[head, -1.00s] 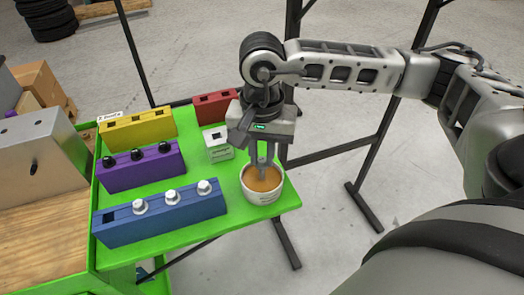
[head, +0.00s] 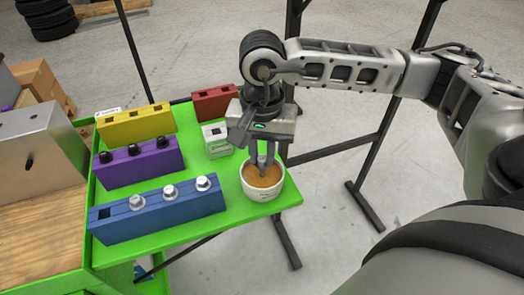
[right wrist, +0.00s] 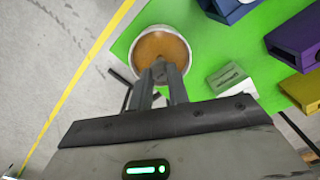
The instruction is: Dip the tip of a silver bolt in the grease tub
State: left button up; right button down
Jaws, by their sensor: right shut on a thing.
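My right gripper (head: 263,158) points down over the grease tub (head: 263,195), a white cup of orange-brown grease. It is shut on a silver bolt (head: 261,161), mostly hidden between the fingers. In the right wrist view the bolt (right wrist: 158,70) shows at the fingertips, over the near part of the grease (right wrist: 160,48). I cannot tell exactly whether its tip touches the grease. Three silver bolts (head: 170,191) stand in the blue block (head: 160,218), whose left hole is empty. My left gripper is not in view.
The purple block (head: 140,166) holds several black bolts. A yellow block (head: 137,127), a red block (head: 214,103) and a small white block (head: 217,145) stand on the green table (head: 205,168). A metal box (head: 40,150) stands at the left. The tub is near the table's right edge.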

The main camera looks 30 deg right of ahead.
jog(key=shift+r+p, duration=1.45)
jog(key=shift+r, duration=1.8)
